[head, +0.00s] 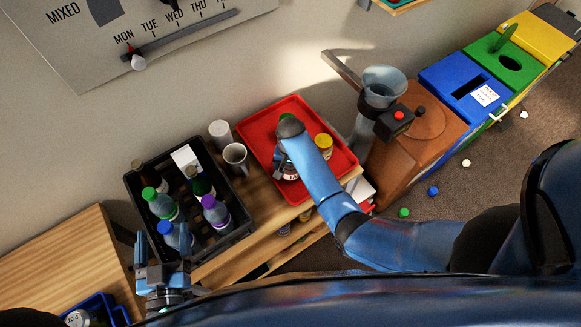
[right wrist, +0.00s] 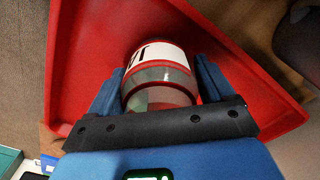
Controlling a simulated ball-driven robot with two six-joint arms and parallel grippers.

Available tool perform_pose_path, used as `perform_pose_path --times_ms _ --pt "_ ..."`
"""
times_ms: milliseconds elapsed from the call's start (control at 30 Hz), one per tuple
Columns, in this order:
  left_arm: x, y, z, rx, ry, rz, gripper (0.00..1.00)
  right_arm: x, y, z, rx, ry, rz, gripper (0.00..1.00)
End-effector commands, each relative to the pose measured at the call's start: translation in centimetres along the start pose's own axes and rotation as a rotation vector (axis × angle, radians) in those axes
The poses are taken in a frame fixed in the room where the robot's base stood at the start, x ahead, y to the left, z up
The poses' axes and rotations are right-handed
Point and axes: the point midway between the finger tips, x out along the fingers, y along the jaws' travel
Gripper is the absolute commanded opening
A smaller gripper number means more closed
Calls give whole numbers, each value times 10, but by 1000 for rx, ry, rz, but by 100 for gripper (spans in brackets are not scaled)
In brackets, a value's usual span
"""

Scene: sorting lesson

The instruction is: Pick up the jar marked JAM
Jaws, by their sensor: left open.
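A glass jar with a white label and red bands (right wrist: 160,72) is between the fingers of my right gripper (right wrist: 160,88) in the right wrist view. Only part of its dark lettering shows, so I cannot read the word. In the head view this gripper (head: 284,160) is over the red tray (head: 262,150), and my arm hides much of the jar (head: 290,177). I cannot tell whether the fingers press on it. A yellow-lidded jar (head: 324,147) stands on the tray to the right. My left gripper (head: 162,250) is open and empty by the black crate's front.
The black crate (head: 243,234) holds several bottles. Two cups (head: 235,158) stand between crate and tray. A brown cabinet with a glass-topped machine (head: 383,88) is right of the tray. Blue, green and yellow bins (head: 455,95) stand beyond. Small balls (head: 433,190) lie on the floor.

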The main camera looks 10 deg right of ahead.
Motion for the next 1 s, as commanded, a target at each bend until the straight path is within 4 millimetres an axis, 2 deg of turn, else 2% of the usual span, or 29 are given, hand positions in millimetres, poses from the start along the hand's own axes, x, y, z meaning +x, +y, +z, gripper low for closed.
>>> perform_pose_path --times_ms 33,200,300,733,867,1000 --pt "0 0 0 0 0 0 85 0 0 0 0 0 0 73" --pt "0 0 0 0 0 0 85 0 0 0 0 0 0 47" --pt "0 0 0 0 0 0 85 -1 0 0 0 1 0 36" --pt "0 0 0 0 0 0 85 -7 0 0 0 1 0 36" --pt "0 0 0 0 0 0 85 -18 0 -1 0 2 -1 36" --pt "0 0 2 0 0 0 85 -41 -1 -1 0 4 -3 36"
